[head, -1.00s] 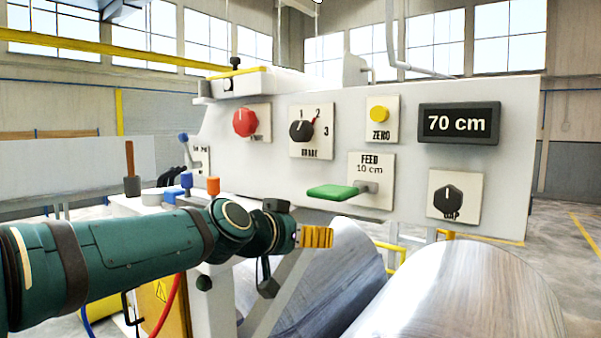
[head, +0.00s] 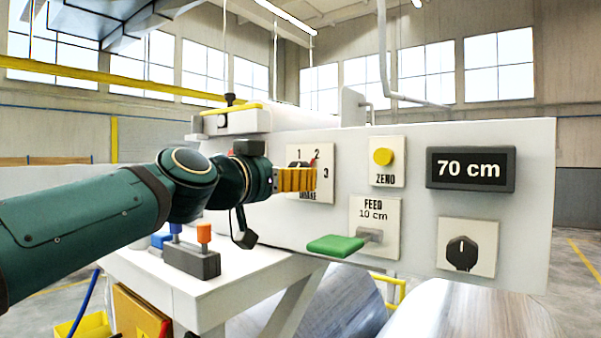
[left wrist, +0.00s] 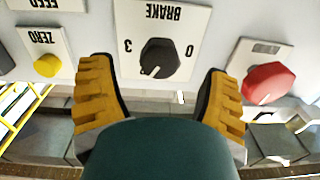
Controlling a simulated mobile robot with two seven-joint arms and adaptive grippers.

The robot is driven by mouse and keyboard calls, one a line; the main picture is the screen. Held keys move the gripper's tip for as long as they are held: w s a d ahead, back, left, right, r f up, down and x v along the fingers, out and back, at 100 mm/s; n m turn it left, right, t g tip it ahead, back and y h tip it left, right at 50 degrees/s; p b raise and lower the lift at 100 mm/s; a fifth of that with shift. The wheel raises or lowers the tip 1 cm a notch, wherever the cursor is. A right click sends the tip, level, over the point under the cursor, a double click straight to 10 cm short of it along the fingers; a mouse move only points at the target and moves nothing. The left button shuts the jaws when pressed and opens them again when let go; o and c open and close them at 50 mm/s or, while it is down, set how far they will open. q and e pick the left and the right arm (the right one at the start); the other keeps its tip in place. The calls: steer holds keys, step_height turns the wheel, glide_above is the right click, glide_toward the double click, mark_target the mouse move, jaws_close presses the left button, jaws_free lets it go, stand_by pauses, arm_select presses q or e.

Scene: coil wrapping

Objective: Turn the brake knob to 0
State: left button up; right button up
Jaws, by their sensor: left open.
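The brake panel (head: 325,196) is on the white machine face, marked 1, 2 and 3 in the head view. Its black brake knob is mostly hidden there behind my left gripper (head: 298,179). In the left wrist view, upside down, the black brake knob (left wrist: 160,58) sits between 3 and 0. Its white pointer line points down-left, away from 0, towards the hidden 2. My left gripper's yellow-padded fingers are open on either side of the knob, with gaps showing. Contact is not visible. My right gripper is not in view.
A red knob (left wrist: 268,83) is close beside one finger in the left wrist view. The yellow ZERO button (head: 383,156), the green feed lever (head: 335,245), another black knob (head: 462,252) and the 70 cm display (head: 470,169) are to the right.

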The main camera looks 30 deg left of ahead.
arm_select(q)
steer(key=w, duration=0.5)
steer(key=shift+d+p, duration=0.1)
steer(key=shift+p, duration=0.25)
steer(key=c, duration=1.2)
